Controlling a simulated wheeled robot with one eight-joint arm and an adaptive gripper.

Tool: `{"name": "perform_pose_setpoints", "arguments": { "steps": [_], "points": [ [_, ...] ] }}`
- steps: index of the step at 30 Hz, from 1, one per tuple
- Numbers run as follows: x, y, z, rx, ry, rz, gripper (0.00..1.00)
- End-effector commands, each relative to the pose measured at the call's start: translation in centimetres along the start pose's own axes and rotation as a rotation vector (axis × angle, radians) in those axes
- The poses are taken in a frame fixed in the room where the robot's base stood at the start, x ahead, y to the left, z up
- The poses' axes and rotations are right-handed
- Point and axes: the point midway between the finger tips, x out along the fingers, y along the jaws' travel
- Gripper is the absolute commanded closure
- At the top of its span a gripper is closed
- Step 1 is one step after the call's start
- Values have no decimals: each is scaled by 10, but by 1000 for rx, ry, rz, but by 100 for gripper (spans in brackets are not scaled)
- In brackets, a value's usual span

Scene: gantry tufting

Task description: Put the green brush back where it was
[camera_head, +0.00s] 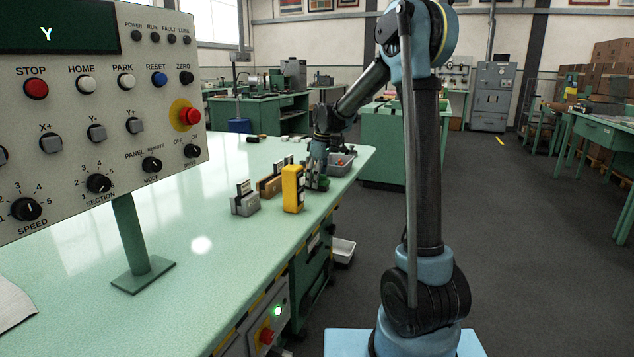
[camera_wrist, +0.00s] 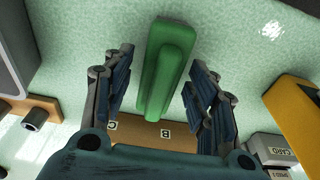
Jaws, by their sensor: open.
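The green brush (camera_wrist: 166,65) stands out in the wrist view, a long rounded block between my gripper's two fingers. My gripper (camera_wrist: 162,78) is open, with one dark blue padded finger on each side of the brush and visible gaps between. A brown wooden rack (camera_wrist: 150,132) with labels B and C lies at the brush's near end; I cannot tell whether the brush rests in it or beside it. In the head view my gripper (camera_head: 317,180) is low over the bench, beyond the yellow device, and the brush is hard to make out there.
A yellow device (camera_head: 293,189) stands upright close to my gripper, and shows at the right in the wrist view. A grey card holder (camera_head: 244,203) stands nearer. The green bench top (camera_head: 200,245) is clear in front.

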Motion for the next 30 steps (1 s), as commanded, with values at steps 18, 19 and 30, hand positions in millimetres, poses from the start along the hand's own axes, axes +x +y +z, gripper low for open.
{"name": "perform_pose_setpoints", "arguments": {
  "steps": [18, 19, 30],
  "points": [
    [-100, 0, 1, 1, 0, 0, 48],
    [-103, 0, 0, 1, 0, 0, 48],
    [-123, -12, 24, 56, -1, 9, 48]
  ]
}}
